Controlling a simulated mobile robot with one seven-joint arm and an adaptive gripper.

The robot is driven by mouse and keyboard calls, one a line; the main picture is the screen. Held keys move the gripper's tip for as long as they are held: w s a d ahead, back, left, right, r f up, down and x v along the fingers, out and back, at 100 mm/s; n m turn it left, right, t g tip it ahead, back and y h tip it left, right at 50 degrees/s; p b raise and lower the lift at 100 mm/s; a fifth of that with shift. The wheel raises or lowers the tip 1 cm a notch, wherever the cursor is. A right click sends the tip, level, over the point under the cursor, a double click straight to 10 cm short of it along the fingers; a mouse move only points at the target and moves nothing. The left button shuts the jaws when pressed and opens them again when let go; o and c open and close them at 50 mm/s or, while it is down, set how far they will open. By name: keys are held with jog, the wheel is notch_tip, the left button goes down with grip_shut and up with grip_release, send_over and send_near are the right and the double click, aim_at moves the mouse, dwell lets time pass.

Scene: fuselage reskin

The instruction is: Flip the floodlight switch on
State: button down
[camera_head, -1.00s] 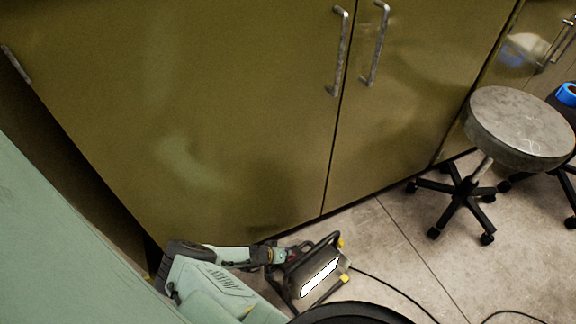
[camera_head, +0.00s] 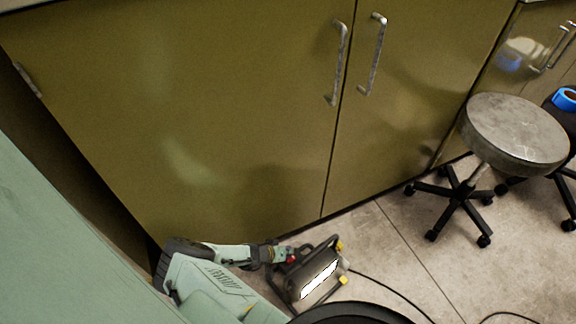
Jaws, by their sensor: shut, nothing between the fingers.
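The floodlight (camera_head: 326,284) stands on the floor at the bottom centre, in front of the cabinet. It has a dark tubular frame with yellow corner pieces, and its front panel is bright white. A small red part shows at its left rear; I cannot tell whether that is the switch. My gripper (camera_head: 286,254) is shut and empty at the back left of the floodlight, close to the red part. Whether its fingertips touch the floodlight is too small to tell.
An olive cabinet (camera_head: 220,120) with metal handles fills the back, close behind my arm. A round stool (camera_head: 515,130) on a wheeled base stands at right. A black cable (camera_head: 390,288) runs across the floor.

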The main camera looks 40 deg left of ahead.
jog(key=r+p, duration=0.2)
jog(key=r, duration=0.1)
jog(key=shift+w+r, duration=0.2)
jog(key=shift+f, duration=0.1)
